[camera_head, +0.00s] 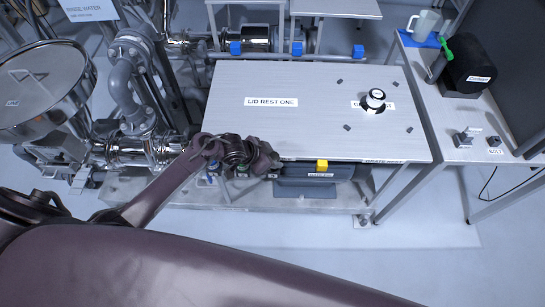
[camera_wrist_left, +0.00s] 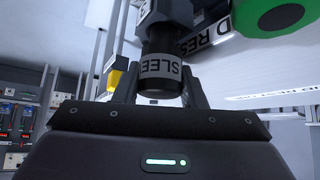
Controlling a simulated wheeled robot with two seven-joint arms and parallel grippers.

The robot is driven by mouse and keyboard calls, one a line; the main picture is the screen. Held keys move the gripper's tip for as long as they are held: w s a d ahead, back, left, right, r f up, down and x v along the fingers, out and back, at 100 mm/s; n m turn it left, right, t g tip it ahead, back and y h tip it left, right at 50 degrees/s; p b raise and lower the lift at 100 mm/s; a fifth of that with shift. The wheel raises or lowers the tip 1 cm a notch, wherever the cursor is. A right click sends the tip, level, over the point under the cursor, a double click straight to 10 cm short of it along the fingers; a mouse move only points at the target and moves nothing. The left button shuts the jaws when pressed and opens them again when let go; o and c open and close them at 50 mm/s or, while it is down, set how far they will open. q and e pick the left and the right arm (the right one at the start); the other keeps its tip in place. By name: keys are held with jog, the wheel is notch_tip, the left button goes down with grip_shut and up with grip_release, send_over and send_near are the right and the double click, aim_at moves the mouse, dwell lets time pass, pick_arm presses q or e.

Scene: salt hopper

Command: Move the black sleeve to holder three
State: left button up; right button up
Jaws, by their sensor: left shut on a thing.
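The black sleeve (camera_wrist_left: 161,84) is a short dark cylinder with a white band whose visible letters read "SLEE". It shows in the left wrist view between the fingers of my left gripper (camera_wrist_left: 160,92), which is shut on it. In the head view my left gripper (camera_head: 268,162) is at the front edge of the lid rest table (camera_head: 300,115), left of a yellow block (camera_head: 322,166). The sleeve cannot be made out there. My right gripper is not in view.
A dark labelled bin (camera_head: 318,188) sits under the table's front edge. A black-and-white knob (camera_head: 375,98) stands on the tabletop. Steel pipes (camera_head: 122,90) and a round hopper lid (camera_head: 40,85) crowd the left.

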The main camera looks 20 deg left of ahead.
pick_arm(q)
jog(key=shift+f, duration=0.35)
jog(key=shift+s, duration=0.1)
jog(key=o, duration=1.3)
jog(key=shift+s, duration=0.15)
